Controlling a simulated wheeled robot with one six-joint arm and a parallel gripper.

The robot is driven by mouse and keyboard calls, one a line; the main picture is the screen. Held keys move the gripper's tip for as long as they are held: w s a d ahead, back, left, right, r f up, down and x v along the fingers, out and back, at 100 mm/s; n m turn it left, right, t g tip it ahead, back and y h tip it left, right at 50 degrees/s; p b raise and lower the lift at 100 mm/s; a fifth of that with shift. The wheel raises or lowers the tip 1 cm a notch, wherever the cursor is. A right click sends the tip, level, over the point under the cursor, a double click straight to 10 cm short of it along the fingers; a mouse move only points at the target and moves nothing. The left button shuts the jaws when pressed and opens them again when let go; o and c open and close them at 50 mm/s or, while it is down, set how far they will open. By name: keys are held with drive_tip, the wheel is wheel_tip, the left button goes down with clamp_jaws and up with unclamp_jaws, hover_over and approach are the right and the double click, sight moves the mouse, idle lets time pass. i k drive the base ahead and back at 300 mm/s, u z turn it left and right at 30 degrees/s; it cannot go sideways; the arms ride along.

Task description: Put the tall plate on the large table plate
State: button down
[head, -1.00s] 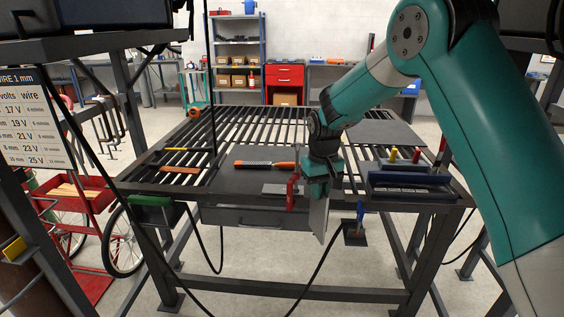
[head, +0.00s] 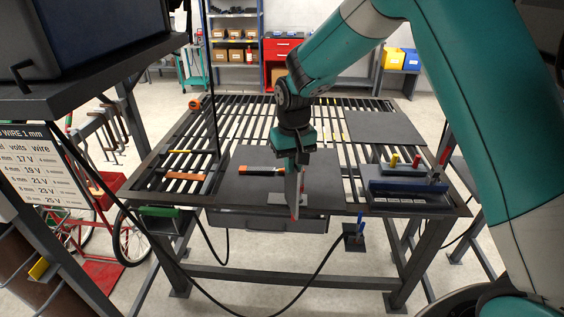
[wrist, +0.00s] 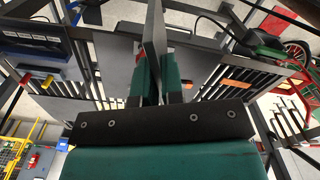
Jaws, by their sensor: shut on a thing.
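The tall plate (head: 293,188) is a thin grey plate held upright, seen nearly edge-on in the head view. My gripper (head: 292,160) is shut on its upper part, and the plate hangs below the fingers. In the wrist view the plate (wrist: 155,40) stands between my fingers (wrist: 157,82). The large table plate (head: 228,184) is a dark flat sheet on the front middle of the slatted table. The tall plate overlaps its front right area in the head view; I cannot tell whether they touch.
An orange-handled tool (head: 262,170) lies on the large table plate. A smaller grey piece (head: 270,200) lies near its front edge, beside a partly hidden red part. Another dark plate (head: 383,128) lies at the back right. A blue-edged tray (head: 410,190) sits at the front right.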

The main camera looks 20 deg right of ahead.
sight(249, 157)
drive_tip(key=i, duration=1.8)
